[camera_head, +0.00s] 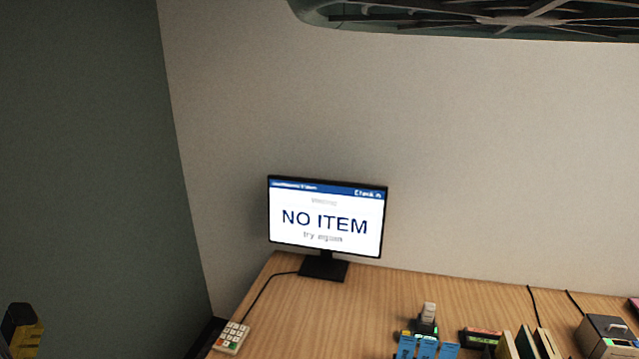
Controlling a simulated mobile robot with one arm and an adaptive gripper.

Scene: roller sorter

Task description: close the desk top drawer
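The wooden desk (390,295) runs along the wall in the lower part of the head view. Only its top surface shows. The top drawer is out of the frame, so I cannot tell whether it is open or shut. My gripper does not show in this view.
A monitor (326,216) reading "NO ITEM" stands on the desk's left part. A keypad (232,338) lies at the left edge. A small device (427,318), blue cards (425,347) and a grey machine (607,337) are to the right. A black and yellow thing (22,330) shows lower left.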

